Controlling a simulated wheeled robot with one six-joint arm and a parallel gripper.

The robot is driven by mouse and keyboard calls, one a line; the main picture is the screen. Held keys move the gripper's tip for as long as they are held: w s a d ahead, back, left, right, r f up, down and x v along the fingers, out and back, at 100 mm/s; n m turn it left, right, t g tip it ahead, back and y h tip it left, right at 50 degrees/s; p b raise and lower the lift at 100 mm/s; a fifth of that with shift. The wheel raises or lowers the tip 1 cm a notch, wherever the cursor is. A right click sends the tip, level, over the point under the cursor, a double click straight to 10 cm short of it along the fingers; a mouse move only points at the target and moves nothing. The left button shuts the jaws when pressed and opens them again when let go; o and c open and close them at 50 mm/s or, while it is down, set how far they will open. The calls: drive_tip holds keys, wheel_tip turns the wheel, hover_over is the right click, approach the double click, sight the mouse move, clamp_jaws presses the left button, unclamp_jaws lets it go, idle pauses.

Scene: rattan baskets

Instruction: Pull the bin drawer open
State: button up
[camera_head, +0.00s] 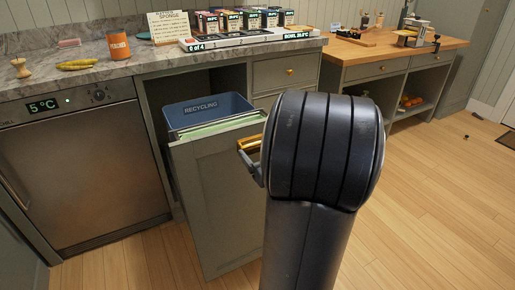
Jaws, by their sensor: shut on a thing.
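The bin drawer (215,205) has a tall grey-green front and stands out from the cabinet under the stone counter, open at the top. Inside it are a blue recycling bin (206,110) at the back and a pale green liner or bin (222,126) nearer the front. A brass handle (252,142) shows at the drawer's upper right. My gripper (246,157) is at this handle, shut on it. My dark arm hides most of the gripper and the right part of the drawer front.
A steel appliance (85,170) reading 5 °C stands left of the drawer. The stone counter (130,68) above holds an orange cup (118,46), a sponge sign and several small boxes. A wooden-topped unit (400,55) stands at right.

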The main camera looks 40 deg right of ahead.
drive_tip(key=shift+s+a, duration=0.15)
drive_tip(key=shift+s, duration=0.55)
drive_tip(key=o, duration=1.4)
drive_tip(key=p+v, duration=0.2)
drive_tip(key=v, duration=0.8)
drive_tip(key=shift+s, duration=0.4)
drive_tip(key=shift+w, duration=0.15)
drive_tip(key=shift+b+x, duration=0.95)
drive_tip(key=shift+x, duration=4.35)
